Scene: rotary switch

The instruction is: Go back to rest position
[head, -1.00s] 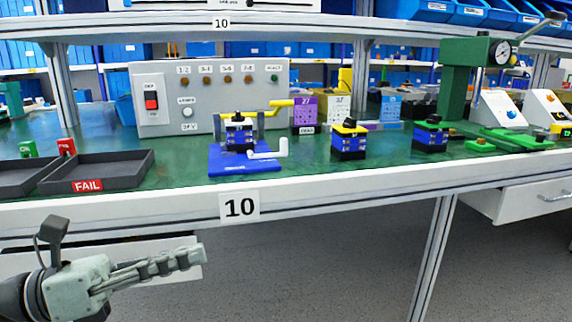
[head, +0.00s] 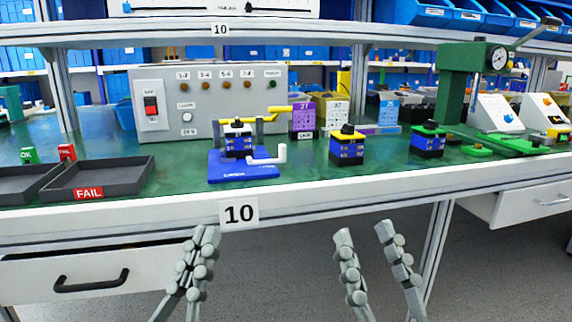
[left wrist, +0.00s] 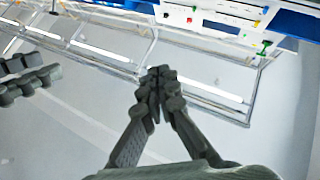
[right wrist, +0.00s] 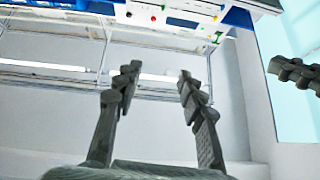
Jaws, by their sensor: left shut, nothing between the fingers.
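My left gripper (head: 205,235) is low in front of the workbench in the head view, below its front edge, with its fingers together and nothing between them. It also shows in the left wrist view (left wrist: 159,75), fingertips touching. My right gripper (head: 363,230) is to its right at about the same height, in front of the bench, with its two fingers apart and nothing between them. The right wrist view shows the same open fingers (right wrist: 158,75). Both grippers are clear of the bench and of everything on it.
The workbench front edge (head: 330,207) carries a "10" label. On top are a blue fixture (head: 245,170) with a rotary switch, two more switches (head: 346,146) (head: 428,140), a grey test box (head: 210,105), FAIL tray (head: 115,175) and green press (head: 455,85). Floor space in front is free.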

